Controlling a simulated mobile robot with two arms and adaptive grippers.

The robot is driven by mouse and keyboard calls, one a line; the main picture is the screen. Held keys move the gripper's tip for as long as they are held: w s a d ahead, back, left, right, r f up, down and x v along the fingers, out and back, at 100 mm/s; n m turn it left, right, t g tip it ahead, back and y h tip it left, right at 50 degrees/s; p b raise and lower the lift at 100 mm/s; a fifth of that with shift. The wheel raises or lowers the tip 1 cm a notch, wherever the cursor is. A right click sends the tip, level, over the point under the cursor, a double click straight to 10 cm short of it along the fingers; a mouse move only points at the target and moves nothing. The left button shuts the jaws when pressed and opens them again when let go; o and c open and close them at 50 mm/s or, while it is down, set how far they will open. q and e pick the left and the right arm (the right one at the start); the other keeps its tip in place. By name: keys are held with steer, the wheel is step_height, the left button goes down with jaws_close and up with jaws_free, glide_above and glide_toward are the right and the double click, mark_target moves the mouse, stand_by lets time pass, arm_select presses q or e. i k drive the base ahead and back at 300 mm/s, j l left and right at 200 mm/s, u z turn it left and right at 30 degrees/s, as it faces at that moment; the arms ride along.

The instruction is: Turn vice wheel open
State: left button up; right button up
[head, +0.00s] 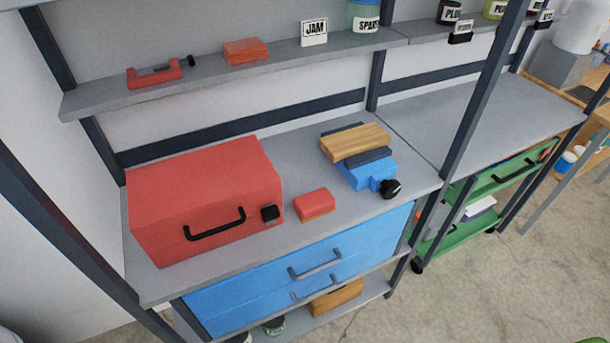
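A blue vice (366,175) sits on the right part of the grey workbench (293,165). Its black wheel (390,189) is at its front right end, facing the bench's front edge. A wooden block (355,142) lies across the top of the vice, between or on its dark grey jaws (367,158); I cannot tell whether the jaws grip it. Neither of my grippers shows in the head view.
A red box (200,190) with a black handle stands left on the bench, with a small red block (314,204) beside it. A shelf (220,79) runs above. Blue drawers (300,280) are below. A dark post (485,85) stands right of the vice.

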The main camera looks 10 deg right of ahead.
mark_target(390, 189)
steer(key=i+l+u, duration=0.1)
steer(key=l+u, duration=0.6)
steer(key=u, duration=0.15)
steer(key=l+u, duration=0.4)
steer(key=k+l+u, duration=0.1)
steer(key=l+u, duration=0.3)
steer(key=k+l+u, duration=0.1)
steer(key=l+u, duration=0.3)
